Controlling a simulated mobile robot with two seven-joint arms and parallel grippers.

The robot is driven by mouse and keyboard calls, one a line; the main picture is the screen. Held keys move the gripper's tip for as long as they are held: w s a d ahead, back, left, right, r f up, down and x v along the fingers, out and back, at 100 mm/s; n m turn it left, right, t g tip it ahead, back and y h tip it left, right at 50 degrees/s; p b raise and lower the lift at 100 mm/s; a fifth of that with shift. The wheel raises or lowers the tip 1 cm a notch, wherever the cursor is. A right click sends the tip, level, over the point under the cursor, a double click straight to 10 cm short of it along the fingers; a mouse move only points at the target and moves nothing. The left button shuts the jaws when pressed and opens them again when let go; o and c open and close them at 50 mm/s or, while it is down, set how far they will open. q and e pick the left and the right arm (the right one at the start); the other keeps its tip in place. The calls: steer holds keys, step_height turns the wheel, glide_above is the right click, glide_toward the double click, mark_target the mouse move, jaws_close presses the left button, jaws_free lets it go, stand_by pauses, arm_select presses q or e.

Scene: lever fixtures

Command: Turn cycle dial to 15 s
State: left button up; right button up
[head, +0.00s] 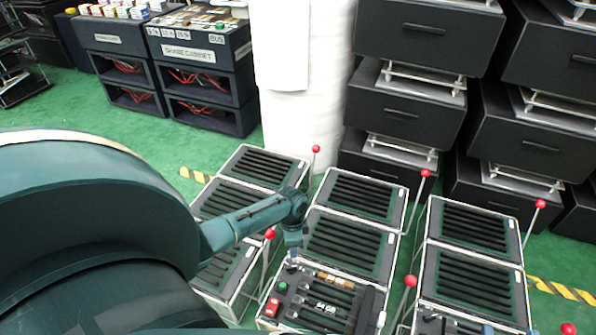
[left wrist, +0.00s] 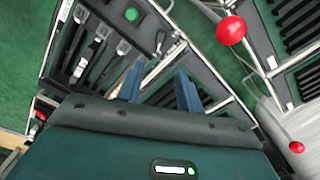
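I cannot single out the cycle dial. Small white time labels (head: 182,34), too small to read surely, run along the top front edge of the black cabinet marked "SHAKE CABINET" (head: 190,53), at the upper left of the head view. Small parts on its top are too small to identify. My left gripper (head: 293,246) points down above the middle row of black slatted trays, far from that cabinet. In the left wrist view its two blue fingers (left wrist: 160,88) are apart with nothing seen between them. My right gripper is in neither view.
A control panel with a green button (head: 282,286) and red button (head: 271,306) lies in front of my gripper. Red-balled levers (head: 270,234) stand beside the trays. A white column (head: 305,100) and black drawers (head: 415,35) stand behind. Green floor (head: 120,125) is open at left.

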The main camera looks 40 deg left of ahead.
arm_select(q)
step_height(320, 180, down, 11)
steer(key=b, duration=0.6)
steer(key=shift+d+r+b, duration=0.1)
steer(key=shift+r+b, duration=0.1)
steer(key=shift+b, duration=0.1)
steer(key=shift+f+b, duration=0.4)
steer(key=shift+f, duration=0.35)
arm_select(e)
steer(key=shift+w+a+r+t+y, duration=0.2)
steer(key=shift+a+r+t+y, duration=0.15)
steer(key=shift+y, duration=0.25)
steer(key=shift+w+a+r+t+y, duration=0.2)
steer(key=shift+r+t+y, duration=0.15)
steer(key=shift+y, duration=0.25)
arm_select(q)
steer(key=shift+c, duration=0.4)
jaws_close()
